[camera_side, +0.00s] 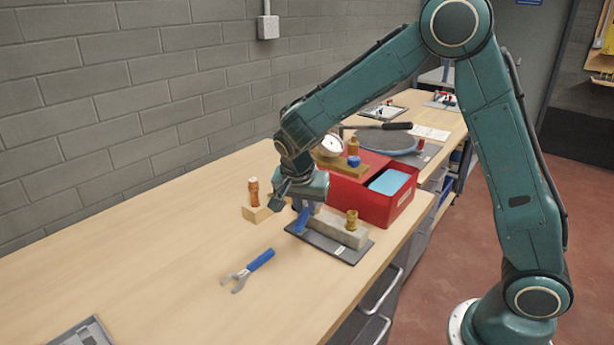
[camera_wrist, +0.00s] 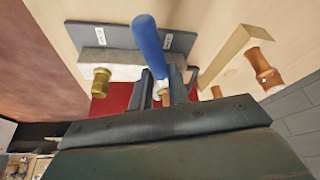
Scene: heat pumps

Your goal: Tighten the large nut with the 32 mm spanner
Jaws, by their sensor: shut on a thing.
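My gripper (camera_side: 299,206) is low over the bench, at the left end of the dark plate. It is shut on a blue-handled tool (camera_side: 300,222); in the wrist view its blue handle (camera_wrist: 148,36) stands out beyond the two dark fingers (camera_wrist: 166,86). The tool's working end is hidden, and no size marking is readable. The fitting also shows in the wrist view (camera_wrist: 101,79). A second blue-handled spanner (camera_side: 259,261) lies on the bench, open jaw toward lower left.
The block sits on a dark labelled plate (camera_side: 345,254). A red box (camera_side: 375,208) stands close behind. A copper fitting (camera_side: 254,190) on a wooden block (camera_side: 256,214) stands to the left. A grey tray (camera_side: 84,333) lies at front left.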

